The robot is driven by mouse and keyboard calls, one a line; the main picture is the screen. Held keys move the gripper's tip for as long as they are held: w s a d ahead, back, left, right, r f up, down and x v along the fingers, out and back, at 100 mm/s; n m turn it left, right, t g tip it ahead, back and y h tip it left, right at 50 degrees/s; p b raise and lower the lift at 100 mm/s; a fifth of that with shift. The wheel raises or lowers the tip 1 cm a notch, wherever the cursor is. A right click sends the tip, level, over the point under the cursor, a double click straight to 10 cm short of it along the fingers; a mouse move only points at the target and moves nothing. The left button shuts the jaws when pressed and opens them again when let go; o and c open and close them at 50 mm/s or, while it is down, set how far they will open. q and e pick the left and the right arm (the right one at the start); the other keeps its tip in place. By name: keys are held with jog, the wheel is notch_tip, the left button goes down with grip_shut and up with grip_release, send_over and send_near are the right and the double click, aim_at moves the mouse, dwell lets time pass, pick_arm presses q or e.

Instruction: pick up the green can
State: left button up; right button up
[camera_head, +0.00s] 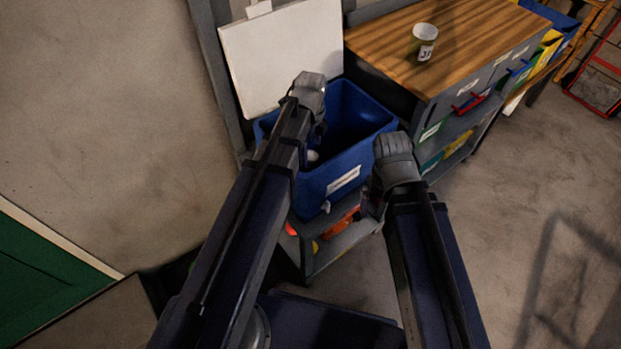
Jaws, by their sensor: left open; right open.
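My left gripper (316,132) is at the end of my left arm, over the blue bin, left of and below the can in the picture. My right gripper (376,198) is in front of the bin's right side, below the can in the picture. Both are open and well apart from the can. Their fingers are mostly hidden by my wrists and arms.
The blue bin (345,165) with a white label sits on a grey shelf unit (335,250) holding orange items. A white board (283,55) leans behind it. Drawers and coloured bins line the worktop's front. The floor (530,170) at right is clear.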

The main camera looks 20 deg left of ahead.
aim_at(311, 156)
pick_arm(q)
notch_tip(311, 156, down, 4)
jog(key=shift+r+b, duration=0.25)
jog(key=shift+b, duration=0.55)
pick_arm(e)
notch_tip(311, 156, down, 4)
jog(key=shift+r, duration=0.25)
pick_arm(q)
jog(key=shift+f, duration=0.1)
pick_arm(e)
jog(key=shift+f, duration=0.15)
pick_arm(q)
jog(key=shift+f+b, duration=1.15)
jog(key=shift+b, duration=0.15)
pick_arm(e)
jog(key=shift+f, duration=1.15)
pick_arm(q)
jog(key=f+b, duration=0.5)
jog(key=shift+a+f, duration=0.15)
jog(key=shift+a, duration=0.05)
pick_arm(e)
notch_tip(311, 156, down, 5)
jog(key=shift+f, duration=0.1)
pick_arm(q)
jog(key=shift+c, duration=0.4)
jog(key=c, duration=1.1)
